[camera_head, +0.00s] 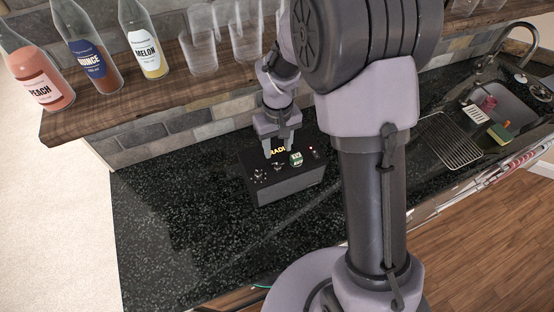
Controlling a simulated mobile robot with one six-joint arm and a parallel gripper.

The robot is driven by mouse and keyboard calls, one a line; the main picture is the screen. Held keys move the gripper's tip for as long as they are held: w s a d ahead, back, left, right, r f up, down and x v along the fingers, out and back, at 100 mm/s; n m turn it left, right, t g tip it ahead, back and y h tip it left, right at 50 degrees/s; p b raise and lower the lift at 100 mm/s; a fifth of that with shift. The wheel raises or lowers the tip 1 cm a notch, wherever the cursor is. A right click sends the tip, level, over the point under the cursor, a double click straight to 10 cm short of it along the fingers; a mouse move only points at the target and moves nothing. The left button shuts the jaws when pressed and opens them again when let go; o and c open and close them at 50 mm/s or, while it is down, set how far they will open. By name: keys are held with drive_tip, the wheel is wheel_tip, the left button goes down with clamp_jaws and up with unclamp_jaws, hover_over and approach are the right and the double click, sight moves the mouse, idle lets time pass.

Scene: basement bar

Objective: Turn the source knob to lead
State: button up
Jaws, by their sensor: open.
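A dark box-shaped unit (289,185) stands on the black speckled counter, below the shelf. Its top carries yellow lettering partly hidden by my gripper, a green-and-white piece (296,159), a small red light (312,147) and several small knobs or switches (259,175) at the left. Which of these is the source knob, and its setting, is too small to read. My gripper (279,153) points down just above the back part of the unit's top, left of the green piece. Its jaws are open. I cannot tell whether a fingertip touches anything.
A wooden shelf (150,91) above the counter holds several bottles and clear glasses (243,36). A sink (509,100), a wire rack (449,140) and a sponge (500,136) lie to the right. The counter left of the unit (180,225) is clear.

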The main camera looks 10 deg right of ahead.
sight(278, 166)
wheel_tip(278, 166, down, 8)
drive_tip(key=shift+f, duration=0.2)
clamp_jaws()
